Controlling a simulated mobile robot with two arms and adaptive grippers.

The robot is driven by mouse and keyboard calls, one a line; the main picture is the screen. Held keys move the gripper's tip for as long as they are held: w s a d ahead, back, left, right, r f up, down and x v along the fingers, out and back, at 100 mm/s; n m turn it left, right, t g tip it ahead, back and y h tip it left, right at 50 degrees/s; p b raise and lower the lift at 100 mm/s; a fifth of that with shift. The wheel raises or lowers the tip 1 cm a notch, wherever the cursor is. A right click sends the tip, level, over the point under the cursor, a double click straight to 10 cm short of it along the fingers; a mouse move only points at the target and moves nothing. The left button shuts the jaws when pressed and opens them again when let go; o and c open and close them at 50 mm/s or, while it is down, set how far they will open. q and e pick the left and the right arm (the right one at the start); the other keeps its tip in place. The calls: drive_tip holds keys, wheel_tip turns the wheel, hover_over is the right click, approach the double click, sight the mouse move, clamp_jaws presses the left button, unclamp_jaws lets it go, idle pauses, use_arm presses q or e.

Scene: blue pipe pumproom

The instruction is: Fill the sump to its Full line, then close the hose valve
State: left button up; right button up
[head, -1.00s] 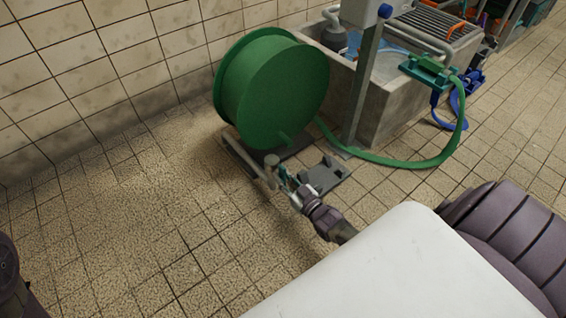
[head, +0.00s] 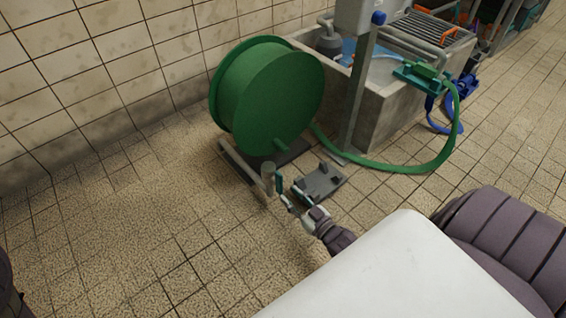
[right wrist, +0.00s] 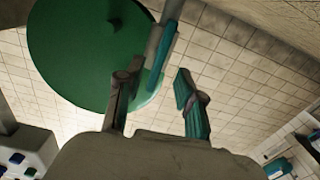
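The sump (head: 385,118) is a grey concrete basin at the upper right of the head view, with bluish water (head: 382,72) inside. I cannot make out its Full line. A green hose (head: 400,168) runs from the green reel (head: 262,95) over the floor to a teal-green clamp (head: 424,76) on the sump rim. The hose valve, with a teal lever (head: 279,182), is on the grey pipe by the reel. My right gripper (head: 291,200) is open just in front of the lever. In the right wrist view the lever (right wrist: 168,52) shows beyond the open fingers (right wrist: 155,92). My left gripper is not visible.
A grey floor plate (head: 322,182) lies right of the valve. A grey post (head: 358,100) stands before the sump. A blue hose and fitting (head: 458,95) are at the sump's right. Tiled floor at left is clear; the tiled wall is behind the reel.

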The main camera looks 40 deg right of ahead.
drive_tip(key=s, duration=0.5)
drive_tip(key=shift+s+d, duration=0.25)
drive_tip(key=shift+s, duration=0.15)
